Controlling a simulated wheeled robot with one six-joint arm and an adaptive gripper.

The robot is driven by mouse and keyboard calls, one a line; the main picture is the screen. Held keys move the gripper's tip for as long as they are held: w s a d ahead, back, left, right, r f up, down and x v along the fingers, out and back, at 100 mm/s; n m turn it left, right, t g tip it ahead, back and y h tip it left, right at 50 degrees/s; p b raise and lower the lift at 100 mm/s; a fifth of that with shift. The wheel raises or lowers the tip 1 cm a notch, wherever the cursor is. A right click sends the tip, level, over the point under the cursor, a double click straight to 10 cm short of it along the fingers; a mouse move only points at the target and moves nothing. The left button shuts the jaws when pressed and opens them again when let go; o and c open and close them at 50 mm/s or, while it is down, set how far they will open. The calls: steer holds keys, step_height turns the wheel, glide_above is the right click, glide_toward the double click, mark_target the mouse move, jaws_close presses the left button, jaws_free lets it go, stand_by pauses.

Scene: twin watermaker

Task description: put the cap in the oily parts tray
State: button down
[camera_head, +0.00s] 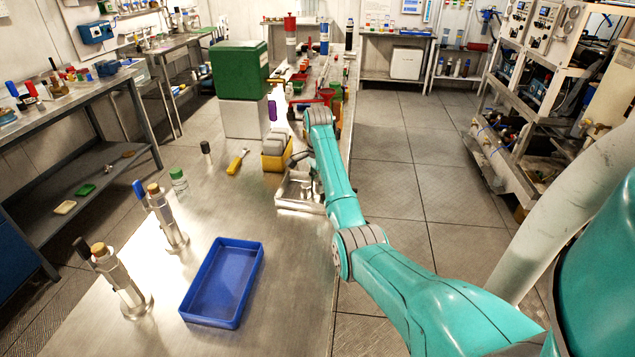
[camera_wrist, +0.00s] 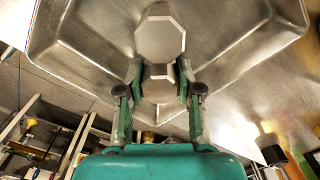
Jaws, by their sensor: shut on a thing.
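My gripper (camera_wrist: 158,78) is shut on a grey metal cap (camera_wrist: 160,38) with a faceted, eight-sided end. The two fingers press on its narrower part from both sides. A shallow steel tray (camera_wrist: 75,50) with sloped walls lies behind the cap in the wrist view. In the head view this steel tray (camera_head: 298,206) stands at the bench's right edge, below the end of my arm. My arm partly hides the gripper and the cap there. I cannot tell whether the cap touches the tray. An empty blue tray (camera_head: 207,313) lies on the near bench. No label shows on either tray.
Two steel fittings with handles (camera_head: 168,225) (camera_head: 125,285) stand left of the blue tray. A yellow bin (camera_head: 276,162), a yellow-handled brush (camera_head: 237,163) and a green box (camera_head: 239,70) lie beyond. The bench between the blue tray and the steel tray is clear.

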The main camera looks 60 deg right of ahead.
steer(key=c, duration=0.8)
jaws_free()
steer(key=shift+o, duration=0.2)
